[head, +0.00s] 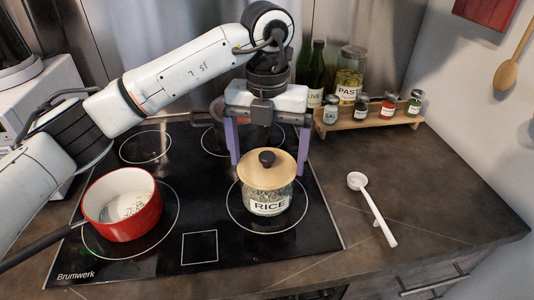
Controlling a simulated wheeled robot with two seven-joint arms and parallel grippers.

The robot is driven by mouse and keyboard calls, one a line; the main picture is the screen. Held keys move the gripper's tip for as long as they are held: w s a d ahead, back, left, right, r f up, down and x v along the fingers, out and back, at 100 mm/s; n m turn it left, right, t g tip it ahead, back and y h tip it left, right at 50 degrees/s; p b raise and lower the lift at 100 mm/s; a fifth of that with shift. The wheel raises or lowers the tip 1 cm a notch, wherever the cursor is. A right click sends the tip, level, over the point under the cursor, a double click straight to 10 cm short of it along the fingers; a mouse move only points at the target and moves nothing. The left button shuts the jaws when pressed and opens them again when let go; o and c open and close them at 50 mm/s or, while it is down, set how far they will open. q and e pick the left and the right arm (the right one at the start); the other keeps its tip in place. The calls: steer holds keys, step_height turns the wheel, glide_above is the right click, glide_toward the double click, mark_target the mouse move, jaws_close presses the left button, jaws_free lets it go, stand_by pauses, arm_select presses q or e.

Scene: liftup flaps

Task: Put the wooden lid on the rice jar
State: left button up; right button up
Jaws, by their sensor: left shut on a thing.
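The glass rice jar (268,205), labelled RICE, stands upright on the right front ring of the black cooktop. The round wooden lid (266,175), with a dark knob, is over the jar's mouth and looks level. From this angle I cannot tell whether it is fully seated. My left gripper (269,168) comes down from behind, its purple fingers on either side of the lid, shut on the lid at its rim. The jar's mouth is hidden under the lid. My right gripper is not in view.
A red pot (123,203) stands on the left front ring, its dark handle pointing left. A white ladle (374,212) lies on the counter to the right. A wooden rack (365,123) with small spice jars, a pasta jar (349,78) and bottles stand at the back.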

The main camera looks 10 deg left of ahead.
arm_select(q)
steer(key=shift+f, duration=0.4)
stand_by(0.4)
steer(key=o, duration=0.8)
steer(key=shift+c, duration=0.2)
steer(key=shift+r, duration=0.1)
steer(key=shift+r+p, duration=2.1)
steer(key=shift+r, duration=1.35)
